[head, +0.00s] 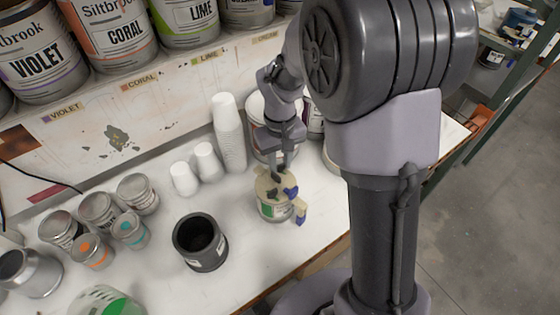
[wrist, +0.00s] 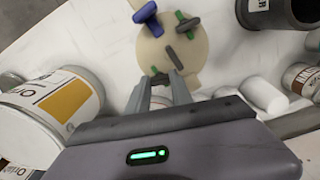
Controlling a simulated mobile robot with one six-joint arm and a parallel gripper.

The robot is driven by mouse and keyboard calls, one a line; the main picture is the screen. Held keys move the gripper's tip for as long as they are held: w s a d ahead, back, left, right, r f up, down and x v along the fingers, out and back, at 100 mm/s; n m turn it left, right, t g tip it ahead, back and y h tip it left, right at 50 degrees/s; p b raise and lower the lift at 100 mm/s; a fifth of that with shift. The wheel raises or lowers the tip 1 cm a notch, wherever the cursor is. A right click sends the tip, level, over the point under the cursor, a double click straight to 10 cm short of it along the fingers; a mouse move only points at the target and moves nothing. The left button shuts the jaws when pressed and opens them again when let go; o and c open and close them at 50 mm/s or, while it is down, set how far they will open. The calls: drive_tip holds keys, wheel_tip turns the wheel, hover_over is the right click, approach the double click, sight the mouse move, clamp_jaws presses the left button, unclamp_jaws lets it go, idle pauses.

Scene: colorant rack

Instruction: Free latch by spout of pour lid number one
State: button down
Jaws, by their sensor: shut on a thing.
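A small can (head: 272,209) with a green and white label stands upright on the white bench. A beige pour lid (head: 264,184) covers its top; it also shows in the wrist view (wrist: 196,50). Blue latch pieces (wrist: 145,13) sit at its upper left edge there, and a green and dark latch (wrist: 187,22) at its upper right. A dark bar (wrist: 175,57) lies on the lid. My gripper (wrist: 162,77) reaches the lid's lower edge, shut on a small dark and green latch (wrist: 158,72). The fingers partly hide it, and I cannot tell whether it has turned.
A black cup (head: 201,243) stands left of the can. Stacked white cups (head: 229,135) are behind it, and a larger can (head: 261,128) stands close behind my gripper. Several small tins (head: 98,210) are at the left. The bench edge is to the right, with floor beyond.

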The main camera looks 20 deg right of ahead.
drive_tip(key=c, duration=1.1)
unclamp_jaws()
